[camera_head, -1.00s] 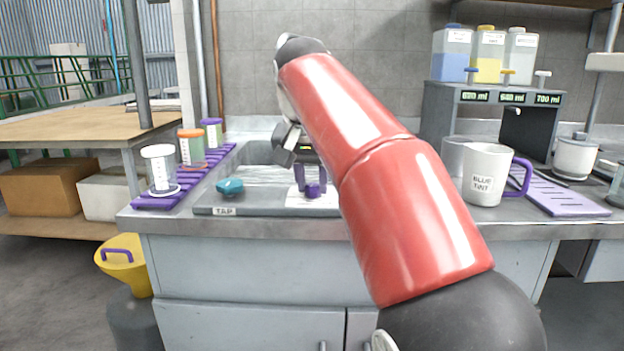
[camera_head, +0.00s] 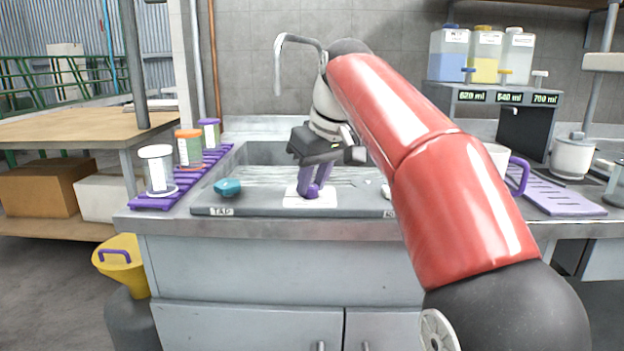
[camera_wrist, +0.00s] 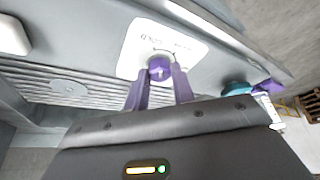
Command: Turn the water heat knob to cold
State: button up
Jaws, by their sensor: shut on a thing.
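The purple water heat knob (camera_wrist: 159,68) sits on a white label plate (camera_wrist: 190,32) with lettering, partly readable as "COLD", in the wrist view. In the head view the knob (camera_head: 313,192) is at the front ledge of the sink. My gripper (camera_head: 315,182) reaches down to it, and its purple fingers (camera_wrist: 160,75) are shut on the knob, one on each side. The fingers hide part of the knob and of the plate. The exact pointing direction of the knob is hard to tell.
A teal tap knob (camera_head: 228,187) is left of the plate, by the "TAP" label. The faucet (camera_head: 279,65) stands behind my arm. Jars on a purple rack (camera_head: 155,201) are at left. A mug with a purple handle (camera_head: 517,176) is partly hidden at right.

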jog(key=shift+w+n+g+y, duration=0.1)
jog(key=shift+n+g+y, duration=0.2)
jog(key=shift+n, duration=0.8)
jog(key=o, duration=1)
jog(key=v, duration=0.7)
jog(key=shift+w, duration=0.1)
jog(key=shift+s+d+r, duration=0.2)
jog(key=shift+r, duration=0.15)
